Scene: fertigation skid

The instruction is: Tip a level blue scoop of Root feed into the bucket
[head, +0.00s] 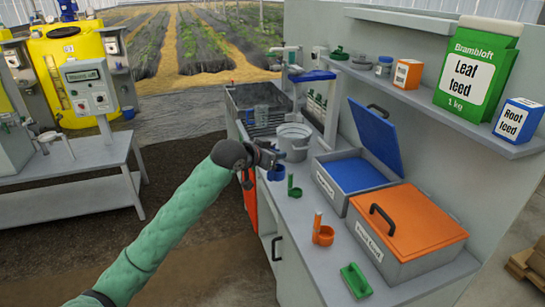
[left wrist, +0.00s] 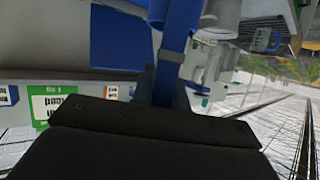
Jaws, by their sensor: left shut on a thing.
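My left gripper (head: 264,158) is shut on the blue scoop (head: 277,173), held over the near left edge of the counter. The scoop's blue handle also shows in the left wrist view (left wrist: 172,70). I cannot tell whether the scoop holds feed. The grey bucket (head: 293,143) stands on the counter just beyond and right of the scoop. The blue bin (head: 338,187), right of it, stands open with its blue lid (head: 375,140) raised; its label is too small to read. A blue and white Root feed box (head: 518,121) is on the shelf. My right gripper is out of view.
An orange-lidded bin (head: 410,222) is shut. The Leaf feed bag (head: 476,75) is on the shelf. A sink (head: 258,112) lies behind the bucket.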

